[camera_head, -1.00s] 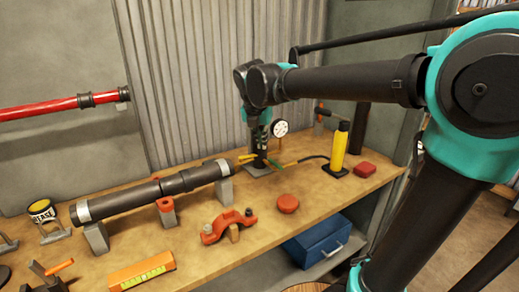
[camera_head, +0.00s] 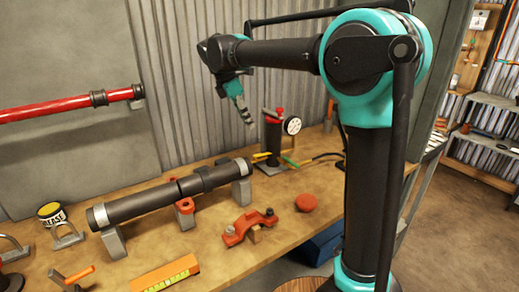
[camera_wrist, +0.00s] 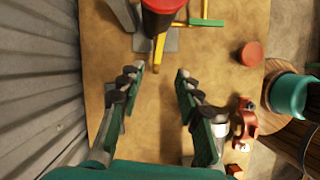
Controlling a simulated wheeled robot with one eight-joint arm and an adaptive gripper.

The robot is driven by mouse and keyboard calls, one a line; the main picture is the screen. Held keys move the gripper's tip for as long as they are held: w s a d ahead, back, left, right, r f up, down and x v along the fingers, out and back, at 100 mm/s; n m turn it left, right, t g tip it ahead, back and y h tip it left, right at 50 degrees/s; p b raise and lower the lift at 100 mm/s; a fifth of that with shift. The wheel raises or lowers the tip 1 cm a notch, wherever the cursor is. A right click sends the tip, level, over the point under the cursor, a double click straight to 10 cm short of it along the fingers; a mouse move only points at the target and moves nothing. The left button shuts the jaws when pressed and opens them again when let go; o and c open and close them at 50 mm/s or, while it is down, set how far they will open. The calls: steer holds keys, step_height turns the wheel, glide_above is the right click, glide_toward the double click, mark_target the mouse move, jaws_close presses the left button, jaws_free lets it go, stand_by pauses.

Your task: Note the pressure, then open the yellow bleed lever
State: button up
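The test stand, a dark upright cylinder with a red top (camera_head: 272,138), stands at the back of the bench. A round white pressure gauge (camera_head: 292,126) is on its right side; its reading is too small to make out. The yellow lever (camera_head: 262,155) sticks out low on the stand; it also shows in the wrist view (camera_wrist: 159,50), beyond my fingertips. A green lever (camera_head: 290,161) is to its right. My gripper (camera_head: 248,120) is raised left of the stand, apart from it. In the wrist view my gripper (camera_wrist: 157,72) is open and empty.
A black pipe (camera_head: 170,192) lies on supports at the bench's middle left. A red clamp (camera_head: 249,227), a red round knob (camera_head: 306,202) and an orange level (camera_head: 165,276) lie in front. A corrugated wall (camera_head: 190,100) stands behind. Bench between pipe and clamp is clear.

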mark_target(261, 154)
steer(key=x, duration=1.4)
jaws_close()
